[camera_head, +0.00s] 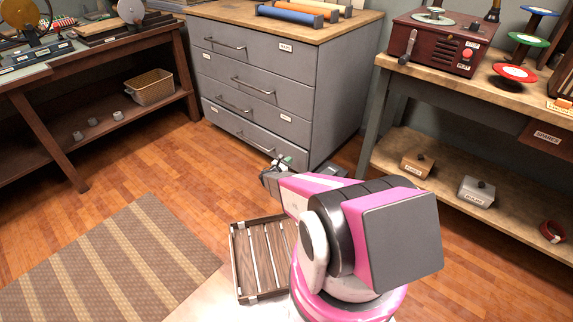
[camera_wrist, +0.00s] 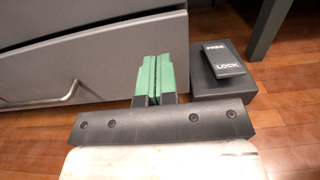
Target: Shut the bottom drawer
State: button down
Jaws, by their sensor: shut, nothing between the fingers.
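The grey cabinet (camera_head: 270,75) stands at the back with several drawers. Its bottom drawer (camera_head: 232,128) is lowest, and its front appears to stand slightly out from the cabinet. In the wrist view the drawer front (camera_wrist: 100,58) fills the upper left, with a metal bar handle (camera_wrist: 62,97) at lower left. My gripper (camera_head: 282,163) is low, by the drawer's right end. Its green fingers (camera_wrist: 152,62) are together and empty, right of the handle, overlapping the front's right part in view. I cannot tell whether they touch it.
A dark box with a pedal marked FREE and LOCK (camera_wrist: 224,58) sits on the floor, right of the drawer. A slatted wooden crate (camera_head: 240,262) and a striped rug (camera_head: 110,265) lie nearer. A workbench (camera_head: 470,90) stands right.

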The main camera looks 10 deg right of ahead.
aim_at(300, 151)
jog(key=x, duration=0.8)
jog(key=shift+w+d, duration=0.1)
jog(key=shift+w, duration=0.05)
jog(key=shift+x, duration=1.45)
jog(key=shift+w, duration=0.1)
